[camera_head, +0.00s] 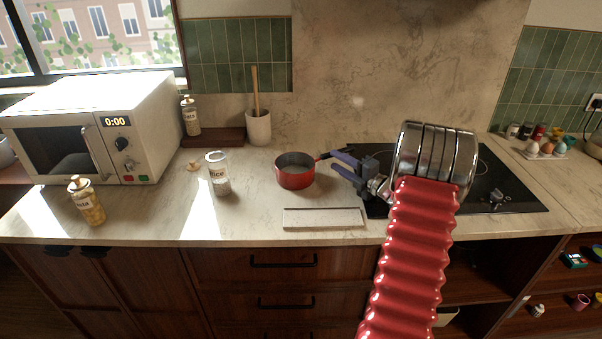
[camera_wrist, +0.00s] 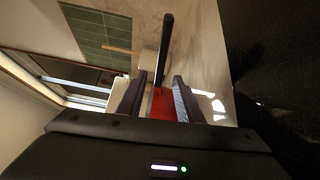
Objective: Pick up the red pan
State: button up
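The red pan (camera_head: 294,176) stands upright on the counter, left of the cooktop. Its black handle points right and back, passing behind my gripper (camera_head: 337,164) in the head view. My gripper has dark blue fingers, spread apart, just right of the pan. In the wrist view, my gripper (camera_wrist: 157,84) is open, with part of the red pan (camera_wrist: 164,106) seen through the gap. The black handle (camera_wrist: 166,45) rises above the fingertips there. I see no grip on the pan or handle; the exact gap to the handle is hard to judge.
A rice jar (camera_head: 217,174) stands left of the pan. A pale flat board (camera_head: 323,218) lies in front of it, and a utensil crock (camera_head: 258,128) stands behind. The black cooktop (camera_head: 510,190) is right, under my arm. A microwave (camera_head: 95,125) is far left.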

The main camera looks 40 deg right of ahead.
aim_at(330, 157)
jog(key=shift+w+a+f, duration=0.1)
jog(key=shift+w, duration=1.45)
jog(key=shift+w+a, duration=0.1)
jog(key=shift+w, duration=1.45)
jog(key=shift+c, duration=0.5)
grip_shut()
